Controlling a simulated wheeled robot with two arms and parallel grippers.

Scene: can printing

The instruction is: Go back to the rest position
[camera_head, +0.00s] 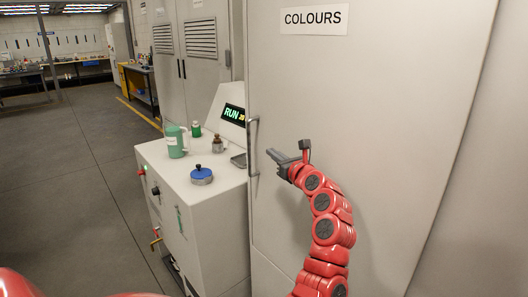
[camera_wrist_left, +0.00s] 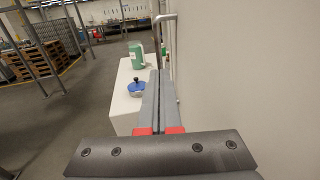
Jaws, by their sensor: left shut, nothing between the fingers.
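My left gripper (camera_head: 272,155) is in front of the tall grey cabinet door (camera_head: 390,110) labelled COLOURS. Its fingers are shut together and empty. They point left, close to the vertical metal door handle (camera_head: 254,145); I cannot tell whether they touch it. In the left wrist view the shut fingers (camera_wrist_left: 156,75) point forward, and the handle (camera_wrist_left: 168,18) shows just beyond their tips. The red left arm stands up from the bottom of the head view. My right gripper is not in view.
Open grey floor (camera_head: 65,190) lies further left.

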